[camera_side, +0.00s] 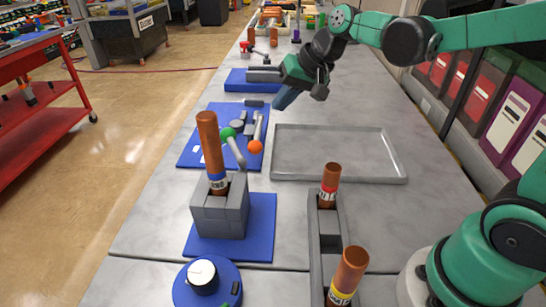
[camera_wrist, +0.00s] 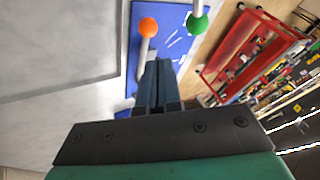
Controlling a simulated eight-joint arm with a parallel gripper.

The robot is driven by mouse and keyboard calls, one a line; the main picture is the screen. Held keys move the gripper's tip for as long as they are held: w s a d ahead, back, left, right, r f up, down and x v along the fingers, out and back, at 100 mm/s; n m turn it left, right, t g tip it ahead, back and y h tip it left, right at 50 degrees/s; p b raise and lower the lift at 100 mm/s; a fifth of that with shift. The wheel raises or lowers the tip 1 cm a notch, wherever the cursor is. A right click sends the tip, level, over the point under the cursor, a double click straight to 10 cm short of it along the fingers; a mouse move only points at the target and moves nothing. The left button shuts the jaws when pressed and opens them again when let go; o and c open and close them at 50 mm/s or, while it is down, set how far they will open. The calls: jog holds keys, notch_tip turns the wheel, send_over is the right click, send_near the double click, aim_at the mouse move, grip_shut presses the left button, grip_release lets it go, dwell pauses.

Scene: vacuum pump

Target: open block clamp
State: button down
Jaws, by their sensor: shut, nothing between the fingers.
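A grey block clamp (camera_side: 219,213) stands on a blue plate at the front left of the bench in the side view. A copper tube (camera_side: 209,145) stands upright in it. A lever with a green knob (camera_side: 227,132) rises from about the clamp's top; the knob also shows at the top of the wrist view (camera_wrist: 195,22). My gripper (camera_side: 279,104) is shut and empty, with its fingers pointing down, beyond and to the right of the clamp. Its closed fingers show in the wrist view (camera_wrist: 158,64).
An orange-knobbed lever (camera_side: 255,147) rises from another blue plate (camera_side: 195,150) behind the clamp, close to my fingers' line in the wrist view. A grey tray (camera_side: 340,152) lies empty to the right. Copper tubes (camera_side: 330,183) stand in a grey rack in front.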

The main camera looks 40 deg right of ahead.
aim_at(222, 135)
jog(key=w+a+f, duration=0.4)
jog(key=w+f, duration=0.1)
jog(key=f, duration=0.1)
jog(key=shift+a, duration=0.4)
jog(key=shift+w, duration=0.1)
jog(key=shift+w+a+n+g+y, duration=0.2)
jog(key=shift+w+a+n+y, duration=0.2)
jog(key=shift+n, duration=0.35)
jog(key=shift+w+a+n+g+y, duration=0.25)
jog(key=shift+a+n, duration=0.2)
jog(key=shift+n, duration=0.3)
jog(key=a+n+y, duration=0.1)
jog(key=a+n+g, duration=0.1)
jog(key=n, duration=0.1)
jog(key=shift+w+a+n+g+y, duration=0.25)
jog(key=shift+w+a+n+y, duration=0.05)
jog(key=shift+w+y, duration=0.1)
jog(key=shift+s+a+n+g+y, duration=0.2)
jog(key=shift+a+n+g, duration=0.5)
jog(key=shift+a+n, duration=0.5)
jog(key=shift+s+a+n+g+y, duration=0.1)
jog(key=shift+a+n+g+y, duration=0.15)
jog(key=shift+a+n+g, duration=0.85)
jog(key=shift+d+t, duration=0.1)
jog(key=shift+t, duration=0.3)
